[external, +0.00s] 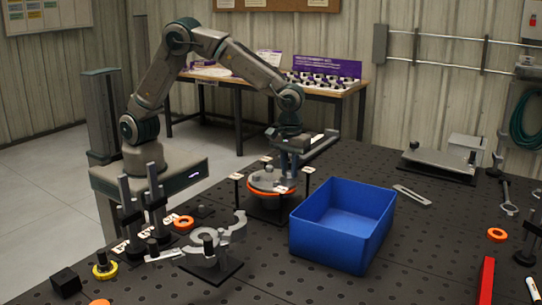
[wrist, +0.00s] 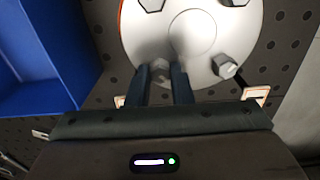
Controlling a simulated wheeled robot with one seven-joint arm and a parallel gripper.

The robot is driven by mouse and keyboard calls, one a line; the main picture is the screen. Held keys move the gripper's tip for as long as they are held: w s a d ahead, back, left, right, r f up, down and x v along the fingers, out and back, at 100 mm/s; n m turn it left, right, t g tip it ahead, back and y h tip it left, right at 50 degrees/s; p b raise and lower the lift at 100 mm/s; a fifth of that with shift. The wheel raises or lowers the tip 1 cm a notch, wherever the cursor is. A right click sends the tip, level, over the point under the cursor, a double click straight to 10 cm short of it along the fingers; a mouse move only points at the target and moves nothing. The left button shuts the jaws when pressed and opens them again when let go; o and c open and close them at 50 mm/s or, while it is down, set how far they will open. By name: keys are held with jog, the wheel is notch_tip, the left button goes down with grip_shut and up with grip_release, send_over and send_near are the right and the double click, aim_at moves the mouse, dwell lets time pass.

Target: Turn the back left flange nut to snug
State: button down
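A round pale flange (external: 268,182) with an orange edge stands on a dark base on the perforated table. The wrist view shows the flange face (wrist: 190,35) with grey hex nuts around a raised centre. My gripper (external: 287,172) points down over the flange. In the wrist view, my gripper fingers (wrist: 161,80) are close together around one nut (wrist: 160,70) near the lower rim, with the nut filling the gap. The fingers partly hide this nut. Another nut (wrist: 225,67) sits to its right, and two more are cut by the top edge. I cannot tell which nut is back left.
A blue bin (external: 340,225) stands just right of the flange and also fills the wrist view's left side (wrist: 45,60). Thin posts with light tags (external: 308,170) surround the flange. A grey clamp-like fixture (external: 212,240) and dark upright posts (external: 155,195) stand front left.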

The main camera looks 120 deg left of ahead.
jog(key=shift+m, duration=0.3)
jog(key=m+b, duration=0.1)
jog(key=m, duration=0.2)
jog(key=shift+m+b, duration=0.3)
jog(key=shift+b, duration=0.05)
jog(key=m+b, duration=0.1)
jog(key=m, duration=0.3)
jog(key=shift+m, duration=0.3)
jog(key=m+b, duration=0.1)
jog(key=m, duration=0.3)
jog(key=shift+w+m, duration=0.1)
jog(key=shift+m, duration=0.2)
jog(key=shift+r+m+b, duration=0.2)
jog(key=shift+m+b, duration=0.1)
jog(key=shift+m, duration=1.9)
jog(key=c, duration=1.3)
grip_release()
jog(key=shift+f, duration=0.1)
